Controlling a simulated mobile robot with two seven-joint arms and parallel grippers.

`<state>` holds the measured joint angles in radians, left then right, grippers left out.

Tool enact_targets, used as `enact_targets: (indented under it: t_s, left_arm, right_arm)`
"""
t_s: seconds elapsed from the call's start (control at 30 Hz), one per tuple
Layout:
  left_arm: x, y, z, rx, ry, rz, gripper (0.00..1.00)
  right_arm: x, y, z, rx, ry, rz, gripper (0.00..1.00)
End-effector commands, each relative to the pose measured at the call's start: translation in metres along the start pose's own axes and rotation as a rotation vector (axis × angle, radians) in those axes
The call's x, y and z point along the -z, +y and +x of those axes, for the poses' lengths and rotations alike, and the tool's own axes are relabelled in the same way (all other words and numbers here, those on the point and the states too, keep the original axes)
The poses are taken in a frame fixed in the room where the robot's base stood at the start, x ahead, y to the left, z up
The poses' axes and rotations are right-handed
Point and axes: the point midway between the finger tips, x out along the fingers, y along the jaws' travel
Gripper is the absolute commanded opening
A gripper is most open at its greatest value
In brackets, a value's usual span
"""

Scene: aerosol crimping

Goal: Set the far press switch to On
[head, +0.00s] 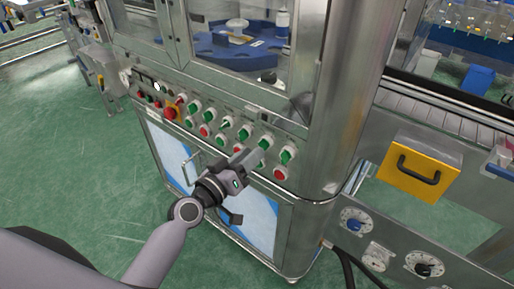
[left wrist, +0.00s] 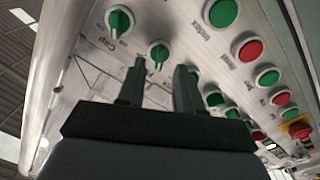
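The press switch is not surely identified, as the panel labels are mostly too small or hidden. In the left wrist view a green rotary knob (left wrist: 158,52) on the steel panel shows between the fingertips of my left gripper (left wrist: 160,68). The fingers are apart with nothing held; I cannot tell whether they touch the knob. Another green rotary knob (left wrist: 118,20), beside a label like "cap", sits farther up and left. In the head view my left gripper (head: 252,156) is at the right part of the button row, close to the panel. My right gripper is not in view.
Several green and red buttons line the panel, including a green one (left wrist: 222,12) and a red one (left wrist: 250,48) near my gripper. A red emergency button (head: 171,113) is at the left. A yellow drawer (head: 418,168) and a conveyor are at the right.

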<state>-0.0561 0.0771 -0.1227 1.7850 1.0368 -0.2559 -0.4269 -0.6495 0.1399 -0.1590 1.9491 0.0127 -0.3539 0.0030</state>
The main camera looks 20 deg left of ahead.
Motion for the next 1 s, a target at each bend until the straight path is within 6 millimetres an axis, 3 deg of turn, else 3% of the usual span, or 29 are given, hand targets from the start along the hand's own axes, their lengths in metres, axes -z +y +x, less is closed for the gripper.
enact_targets:
  t_s: [0.3,0.63,0.73,1.0]
  left_arm:
    - [0.0,0.001,0.031,-0.001,0.0,0.0,0.35]
    - [-0.001,0.0,0.033,-0.001,-0.001,0.0,0.35]
    - [-0.001,0.0,0.033,0.0,-0.001,0.0,0.03]
    - [-0.001,0.0,0.033,0.0,-0.002,0.006,0.0]
  right_arm:
    - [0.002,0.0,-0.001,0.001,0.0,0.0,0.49]
    - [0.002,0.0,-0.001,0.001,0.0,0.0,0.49]
    - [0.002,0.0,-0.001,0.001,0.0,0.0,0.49]
    - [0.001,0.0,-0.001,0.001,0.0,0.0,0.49]
